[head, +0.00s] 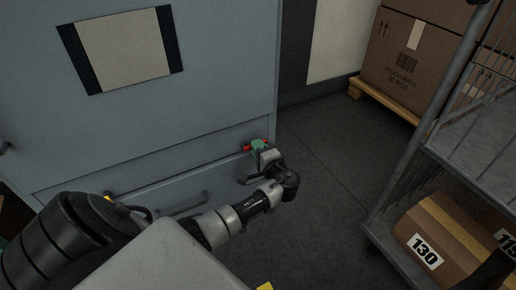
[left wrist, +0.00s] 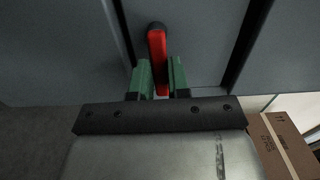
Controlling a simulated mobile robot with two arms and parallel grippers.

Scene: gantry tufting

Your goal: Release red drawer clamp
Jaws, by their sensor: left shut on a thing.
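The red drawer clamp (left wrist: 157,50) is a red lever on a dark round pivot, on the front of the blue-grey cabinet. The lever's upper part and pivot stay visible beyond the fingertips. My right gripper is not in view.
The cabinet (head: 215,75) has a drawer with a dark handle (head: 190,205) low on its front. A wire cage trolley (head: 400,185) with boxes (head: 440,238) stands at right. Cartons (head: 405,60) sit on a pallet behind. Dark floor (head: 320,160) between is clear.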

